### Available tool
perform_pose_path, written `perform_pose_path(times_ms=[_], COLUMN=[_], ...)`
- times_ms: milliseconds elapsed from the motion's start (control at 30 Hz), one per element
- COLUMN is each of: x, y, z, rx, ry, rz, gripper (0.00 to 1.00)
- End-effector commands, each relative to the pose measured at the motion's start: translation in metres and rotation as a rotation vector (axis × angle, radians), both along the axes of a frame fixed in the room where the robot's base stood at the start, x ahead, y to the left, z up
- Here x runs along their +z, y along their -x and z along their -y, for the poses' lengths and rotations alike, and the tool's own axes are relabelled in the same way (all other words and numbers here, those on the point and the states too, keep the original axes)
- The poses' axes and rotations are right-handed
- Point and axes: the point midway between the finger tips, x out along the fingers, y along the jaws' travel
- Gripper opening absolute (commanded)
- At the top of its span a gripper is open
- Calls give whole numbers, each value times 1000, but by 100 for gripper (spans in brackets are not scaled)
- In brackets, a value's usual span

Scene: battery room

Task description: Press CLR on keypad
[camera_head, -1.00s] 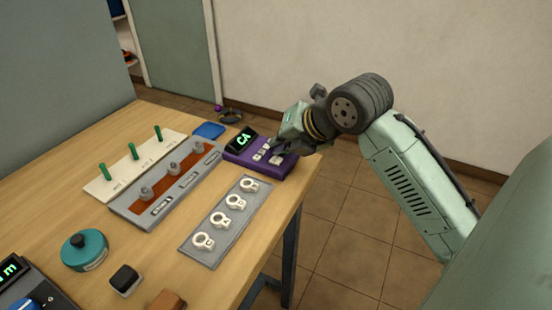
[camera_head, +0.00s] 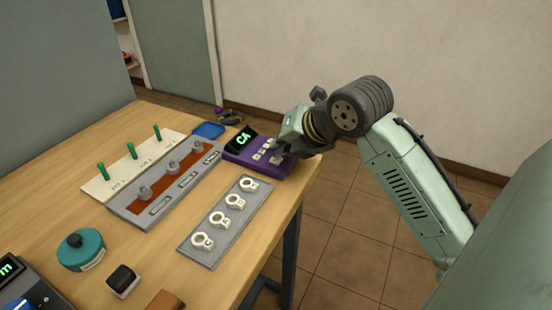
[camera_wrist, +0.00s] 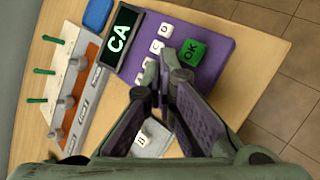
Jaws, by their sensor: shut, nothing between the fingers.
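The purple keypad (camera_head: 240,157) sits near the far right corner of the table. Its dark display (camera_head: 240,139) shows green characters, read as "CA" in the wrist view (camera_wrist: 118,38). The wrist view shows several white keys (camera_wrist: 158,47) in a row and a larger green OK key (camera_wrist: 192,52). I cannot make out a key marked CLR; the fingers cover part of the keypad. My gripper (camera_wrist: 158,72) is shut and empty, its tips over the key area, beside the white keys and the OK key. I cannot tell whether the tips touch.
A grey panel with white rings (camera_head: 209,255) lies in front of the keypad. A grey and brown rack with knobs (camera_head: 150,213) and a cream board with green pegs (camera_head: 121,176) stand left. A blue tray (camera_head: 208,130) lies behind. The table's right edge is close to the keypad.

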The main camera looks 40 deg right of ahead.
Motion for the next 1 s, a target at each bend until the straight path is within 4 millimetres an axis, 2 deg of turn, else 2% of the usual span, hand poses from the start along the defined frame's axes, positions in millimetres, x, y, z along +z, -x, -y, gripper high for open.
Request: perform_pose_path(times_ms=[1000], x=[-8], y=[0], z=[0], rx=[1], ry=[-1], rz=[-1], gripper=[0])
